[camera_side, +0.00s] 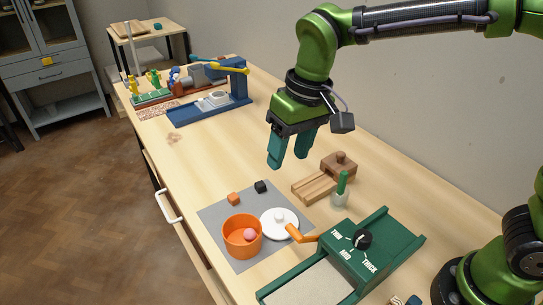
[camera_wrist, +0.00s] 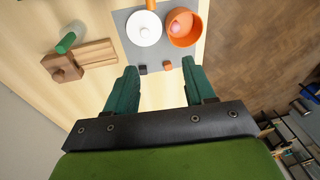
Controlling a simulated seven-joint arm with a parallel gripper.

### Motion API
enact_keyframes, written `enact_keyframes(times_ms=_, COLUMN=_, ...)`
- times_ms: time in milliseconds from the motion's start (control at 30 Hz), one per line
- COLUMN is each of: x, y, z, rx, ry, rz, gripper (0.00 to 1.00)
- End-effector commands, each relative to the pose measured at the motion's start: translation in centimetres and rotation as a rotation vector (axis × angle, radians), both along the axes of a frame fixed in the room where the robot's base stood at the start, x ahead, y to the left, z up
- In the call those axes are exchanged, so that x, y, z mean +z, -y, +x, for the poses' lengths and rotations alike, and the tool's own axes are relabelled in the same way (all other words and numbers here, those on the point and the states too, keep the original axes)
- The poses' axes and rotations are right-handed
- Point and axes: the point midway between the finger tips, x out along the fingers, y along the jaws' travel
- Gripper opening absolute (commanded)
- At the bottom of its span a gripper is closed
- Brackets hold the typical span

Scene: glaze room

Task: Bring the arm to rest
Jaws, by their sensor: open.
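My gripper (camera_side: 291,150) is in the air above the wooden table (camera_side: 213,155), its two teal fingers apart and nothing between them. In the wrist view my gripper (camera_wrist: 155,88) is also open and empty, with the grey mat beyond its fingertips. In the side view the gripper hangs fingers down, beyond the mat and to the left of the wooden blocks. It touches nothing that I can see.
A grey mat (camera_side: 213,217) holds an orange bowl (camera_side: 236,248) with a pink ball (camera_side: 249,235), a white lid (camera_side: 277,231), an orange cube (camera_side: 233,198) and a black cube (camera_side: 260,187). A green machine (camera_side: 347,262) stands nearer. A blue press (camera_side: 236,88) stands far left.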

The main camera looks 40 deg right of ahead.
Motion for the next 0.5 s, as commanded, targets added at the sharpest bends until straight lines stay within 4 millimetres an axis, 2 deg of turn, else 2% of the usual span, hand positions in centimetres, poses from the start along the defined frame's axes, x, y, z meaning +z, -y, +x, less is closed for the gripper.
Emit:
enact_keyframes(times_ms=33, x=0.6, y=2.1, z=-1.0, rx=-0.027, ry=0.032, rz=0.029, gripper=0.54)
enact_keyframes(times_ms=200, x=1.2, y=8.1, z=-4.7, rx=-0.129, ry=0.157, rz=0.112, gripper=0.54)
enact_keyframes(times_ms=400, x=0.8, y=13.4, z=-9.2, rx=-0.274, ry=0.310, rz=0.172, gripper=0.54)
enact_keyframes(times_ms=500, x=0.6, y=15.1, z=-10.8, rx=-0.337, ry=0.365, rz=0.186, gripper=0.54)
